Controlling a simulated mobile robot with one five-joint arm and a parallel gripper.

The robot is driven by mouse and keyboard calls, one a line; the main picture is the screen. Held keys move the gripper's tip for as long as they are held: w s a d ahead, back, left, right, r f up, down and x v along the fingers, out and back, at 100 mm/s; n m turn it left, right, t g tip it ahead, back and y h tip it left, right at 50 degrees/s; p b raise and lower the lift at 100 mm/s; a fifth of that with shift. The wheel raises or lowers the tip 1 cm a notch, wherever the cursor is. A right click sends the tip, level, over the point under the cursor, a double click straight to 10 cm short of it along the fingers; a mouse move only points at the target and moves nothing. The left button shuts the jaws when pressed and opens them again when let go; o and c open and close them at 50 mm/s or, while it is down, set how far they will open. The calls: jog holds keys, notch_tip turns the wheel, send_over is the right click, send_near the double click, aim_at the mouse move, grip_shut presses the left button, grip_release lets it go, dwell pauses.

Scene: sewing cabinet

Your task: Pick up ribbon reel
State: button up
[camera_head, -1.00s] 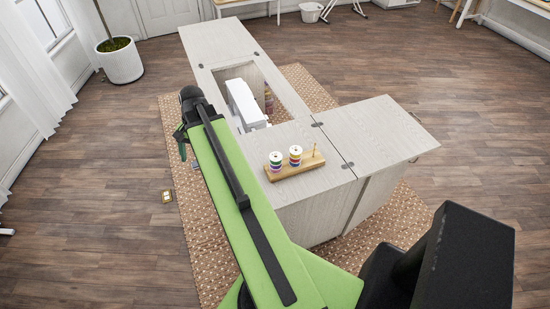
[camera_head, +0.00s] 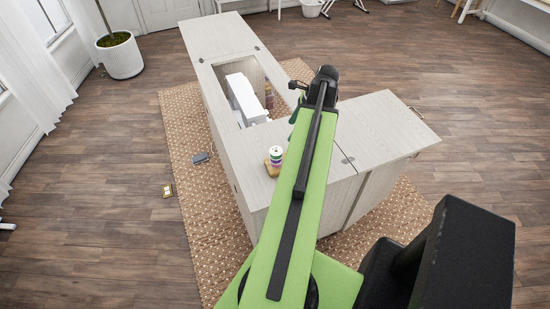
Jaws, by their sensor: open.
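A stack of coloured ribbon reels (camera_head: 276,155) stands upright at the left end of a wooden peg stand (camera_head: 271,170) on the cabinet top. The rest of the stand, with its other reel stack, is hidden behind my green arm. My gripper (camera_head: 295,102) shows only in part at the far end of the arm, over the cabinet beyond the stand. It is open, apart from the reels, and no object shows in it. The fingertips are small and partly covered by the arm.
The pale cabinet (camera_head: 213,37) has an opening with a white sewing machine (camera_head: 243,97) and coloured items (camera_head: 268,94) inside. A side leaf (camera_head: 385,125) extends right. A dark object (camera_head: 200,157) lies on the patterned rug (camera_head: 183,118).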

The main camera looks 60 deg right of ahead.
jog(key=b, duration=0.7)
send_over(277, 151)
jog(key=s+d, duration=0.1)
jog(key=s, duration=0.1)
notch_tip(277, 151, down, 9)
jog(key=shift+s+r, duration=0.1)
jog(key=shift+s, duration=0.05)
jog(key=b+x, duration=0.5)
jog(key=shift+w+d, duration=0.15)
jog(key=shift+w, duration=0.05)
jog(key=c, duration=1.4)
